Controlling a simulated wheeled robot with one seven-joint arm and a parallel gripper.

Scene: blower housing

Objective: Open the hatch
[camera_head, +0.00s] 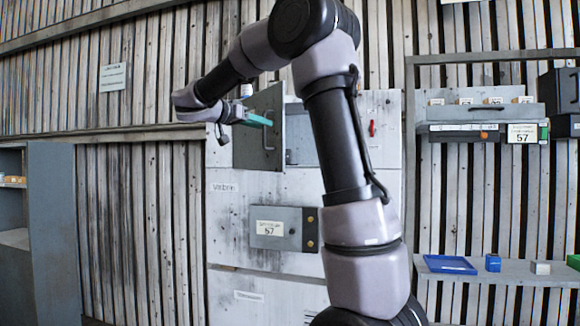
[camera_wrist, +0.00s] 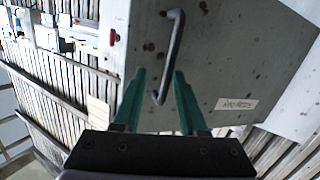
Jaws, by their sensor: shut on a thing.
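The hatch (camera_head: 246,150) is a grey panel on the upper part of the pale housing. It stands swung out at an angle, and a recess (camera_head: 302,130) shows beside its right edge. Its bar handle (camera_head: 267,138) is on the face toward my gripper. My gripper (camera_head: 268,120) has teal fingers and reaches it from the left. In the wrist view, the hatch (camera_wrist: 225,60) fills the upper right and the dark handle (camera_wrist: 173,50) runs down between the fingertips of my gripper (camera_wrist: 160,78). The fingers are shut on the handle's lower part. The exact contact is hard to see.
A lower grey box (camera_head: 283,228) marked 57 sits on the housing (camera_head: 235,205). A red handle (camera_head: 372,128) is at upper right. A shelf (camera_head: 500,270) with a blue tray (camera_head: 450,264) stands right, a grey cabinet (camera_head: 55,230) left.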

